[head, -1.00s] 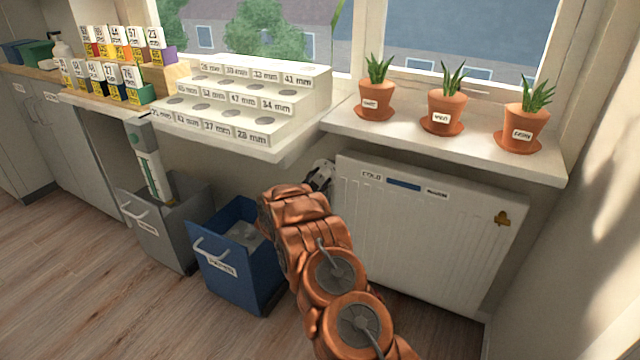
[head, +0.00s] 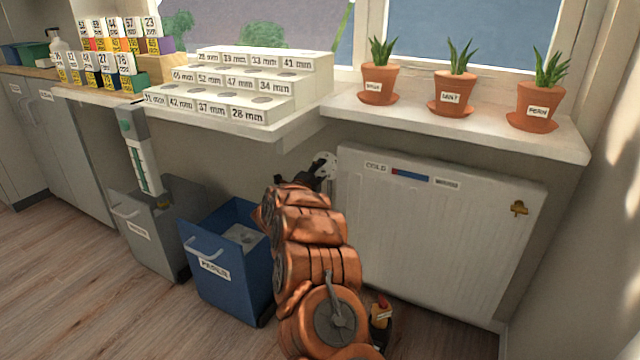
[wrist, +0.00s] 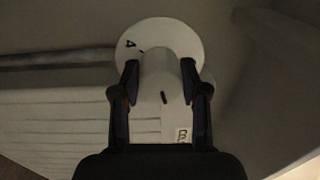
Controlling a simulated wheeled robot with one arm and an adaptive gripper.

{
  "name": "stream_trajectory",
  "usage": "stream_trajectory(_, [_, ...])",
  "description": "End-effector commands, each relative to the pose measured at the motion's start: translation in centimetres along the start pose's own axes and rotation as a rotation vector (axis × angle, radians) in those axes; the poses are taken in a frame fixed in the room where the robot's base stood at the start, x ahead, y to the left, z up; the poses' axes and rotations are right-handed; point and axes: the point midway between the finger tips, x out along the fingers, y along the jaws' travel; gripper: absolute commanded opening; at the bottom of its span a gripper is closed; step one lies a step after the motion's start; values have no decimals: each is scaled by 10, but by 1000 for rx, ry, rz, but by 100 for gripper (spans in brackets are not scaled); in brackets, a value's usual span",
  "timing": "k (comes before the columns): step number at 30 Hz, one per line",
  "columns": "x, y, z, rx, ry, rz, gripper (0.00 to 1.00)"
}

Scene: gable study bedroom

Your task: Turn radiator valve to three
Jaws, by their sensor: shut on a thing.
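The radiator valve is a white round knob. In the wrist view the valve (wrist: 160,62) shows a pale disc with a black "4" at its upper left and a short black mark on the knob's body. In the head view the valve (head: 329,160) is a small pale shape at the radiator's upper left, mostly hidden by my arm. My gripper (wrist: 160,75) has one finger on each side of the knob and is shut on it; in the head view my gripper (head: 317,174) is dark and small. No "3" is readable. The white radiator (head: 430,235) stands right of the valve.
A blue bin (head: 228,265) and a grey bin (head: 150,240) stand left of my arm. A sill with potted plants (head: 456,90) overhangs the radiator. A stepped white block (head: 240,90) sits on the left ledge. A dark and yellow object (head: 381,315) lies by my arm.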

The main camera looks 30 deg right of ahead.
Motion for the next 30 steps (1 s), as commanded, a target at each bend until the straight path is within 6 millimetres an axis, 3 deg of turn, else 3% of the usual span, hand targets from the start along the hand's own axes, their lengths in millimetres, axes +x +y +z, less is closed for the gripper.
stream_trajectory(6, [0,8,0,210,7,0,9])
stream_trajectory(30, [0,-1,-1,968,25,-2,9])
